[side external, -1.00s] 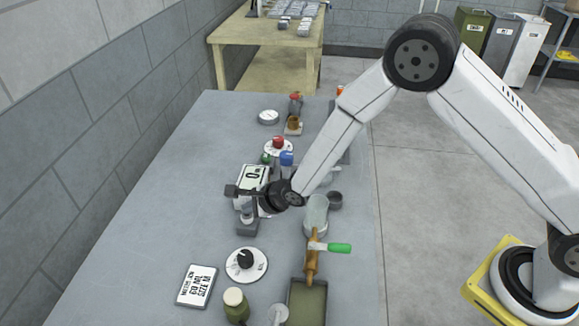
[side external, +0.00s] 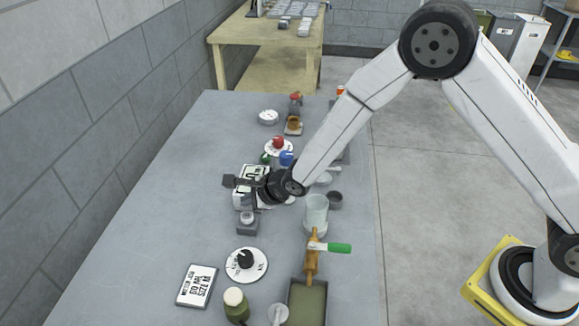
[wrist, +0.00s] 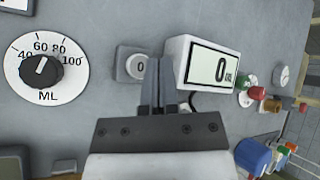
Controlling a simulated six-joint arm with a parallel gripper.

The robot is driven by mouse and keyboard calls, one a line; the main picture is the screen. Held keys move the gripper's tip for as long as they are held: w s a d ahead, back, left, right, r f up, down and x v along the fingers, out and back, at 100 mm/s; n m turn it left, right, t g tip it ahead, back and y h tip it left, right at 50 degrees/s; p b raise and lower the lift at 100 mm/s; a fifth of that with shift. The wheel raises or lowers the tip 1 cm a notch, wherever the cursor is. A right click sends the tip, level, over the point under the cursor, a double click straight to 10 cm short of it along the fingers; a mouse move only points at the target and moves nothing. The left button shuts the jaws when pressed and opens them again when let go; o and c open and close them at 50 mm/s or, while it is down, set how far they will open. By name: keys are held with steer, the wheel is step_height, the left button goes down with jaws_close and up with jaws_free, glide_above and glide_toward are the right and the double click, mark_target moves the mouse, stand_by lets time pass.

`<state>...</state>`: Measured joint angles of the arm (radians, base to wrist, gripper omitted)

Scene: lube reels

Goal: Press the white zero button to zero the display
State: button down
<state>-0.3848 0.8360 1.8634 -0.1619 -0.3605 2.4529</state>
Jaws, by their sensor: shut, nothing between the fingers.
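The white zero button (wrist: 137,66), marked 0, sits on a small grey box (wrist: 124,77). The button also shows in the side view (side external: 247,217). The white display unit (wrist: 180,48) beside it reads 0 ML in the wrist view. In the side view, my gripper partly covers the display (side external: 254,172). My gripper (wrist: 158,62) is shut with nothing in it. Its fingertips are just right of the button in the wrist view, between button and display. In the side view, my gripper (side external: 250,201) is above the box, and the button's face is clear of it.
A dial (wrist: 47,70) marked in ML lies left of the button. A glass beaker (side external: 316,212), a tray (side external: 307,303) and a green-handled valve (side external: 338,248) stand on the right. A size card (side external: 197,286) lies in front. The table's left side (side external: 165,200) is clear.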

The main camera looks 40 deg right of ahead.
mark_target(251, 215)
steer(key=shift+r, duration=1.5)
steer(key=s+d+r+n+g+h, duration=0.1)
steer(key=s+d+r+n+h, duration=0.15)
steer(key=s+d+n, duration=0.35)
steer(key=s+d+r+n+g+h, duration=0.1)
steer(key=s+d+r+n, duration=0.2)
steer(key=d+n, duration=0.35)
steer(key=s+d+r+n+g, duration=0.1)
steer(key=s+d+n, duration=0.3)
steer(key=s, duration=0.3)
steer(key=s+d+n+g, duration=0.2)
steer(key=s+d+n, duration=0.3)
steer(key=s, duration=0.1)
steer(key=shift+s+r+g+h, duration=0.3)
steer(key=shift+s+r+h, duration=0.05)
steer(key=shift+s+r, duration=0.05)
steer(key=c, duration=1.3)
jaws_free()
steer(key=shift+d, duration=0.1)
